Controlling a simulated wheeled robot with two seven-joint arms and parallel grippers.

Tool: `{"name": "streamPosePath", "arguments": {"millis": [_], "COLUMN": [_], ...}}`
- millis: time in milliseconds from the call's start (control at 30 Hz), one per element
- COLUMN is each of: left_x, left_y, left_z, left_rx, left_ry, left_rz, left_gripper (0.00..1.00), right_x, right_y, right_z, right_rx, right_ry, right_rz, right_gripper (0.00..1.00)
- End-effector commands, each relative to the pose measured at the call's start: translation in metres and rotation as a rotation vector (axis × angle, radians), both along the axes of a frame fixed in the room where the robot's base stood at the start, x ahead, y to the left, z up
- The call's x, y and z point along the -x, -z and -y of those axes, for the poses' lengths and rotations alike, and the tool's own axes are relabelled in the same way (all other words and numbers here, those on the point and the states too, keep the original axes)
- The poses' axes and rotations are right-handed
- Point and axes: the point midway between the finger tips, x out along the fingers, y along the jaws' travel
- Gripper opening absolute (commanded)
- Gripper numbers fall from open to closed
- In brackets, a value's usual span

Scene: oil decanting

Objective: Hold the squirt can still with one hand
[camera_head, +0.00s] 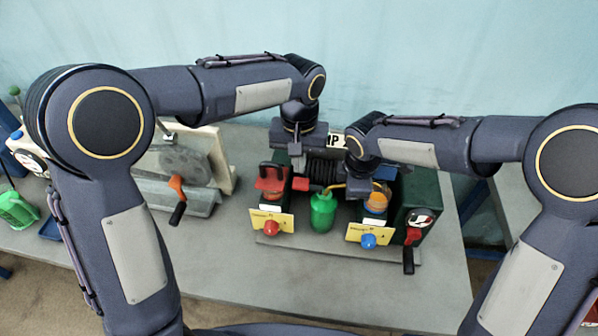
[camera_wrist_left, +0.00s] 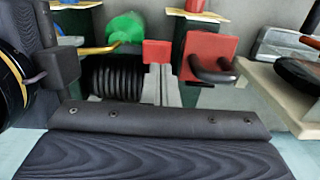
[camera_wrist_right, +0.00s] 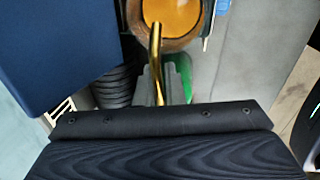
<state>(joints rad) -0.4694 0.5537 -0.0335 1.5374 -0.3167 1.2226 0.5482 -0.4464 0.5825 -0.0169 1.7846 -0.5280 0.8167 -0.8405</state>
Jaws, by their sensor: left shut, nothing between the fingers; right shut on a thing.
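The green squirt can (camera_head: 322,212) stands upright at the middle of the bench rig. Its thin brass spout (camera_wrist_right: 155,62) reaches toward the orange cup (camera_head: 376,203), which holds amber liquid. The can also shows in the left wrist view (camera_wrist_left: 125,27).
A black coil (camera_wrist_left: 118,80) stands behind the can. Red (camera_head: 271,228) and blue (camera_head: 368,241) knobs sit on yellow-labelled fronts. The front of the bench is clear.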

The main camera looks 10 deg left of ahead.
Motion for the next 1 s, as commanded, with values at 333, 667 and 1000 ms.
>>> {"name": "streamPosePath", "arguments": {"millis": [333,667,1000], "left_x": [0.000,0.000,0.000], "left_y": [0.038,0.039,0.052], "left_z": [0.000,0.000,-0.009], "left_rx": [-0.001,0.000,0.109], "left_ry": [0.000,0.000,-0.001], "left_rz": [-0.001,0.000,-0.004], "left_gripper": [0.00,0.00,0.00], "right_x": [0.000,0.000,0.000], "right_y": [0.000,0.000,0.000], "right_z": [0.000,0.000,0.000], "right_rx": [0.000,0.000,0.000], "right_ry": [0.000,0.000,0.000], "right_rz": [0.001,0.001,0.001], "right_gripper": [0.00,0.00,0.00]}}
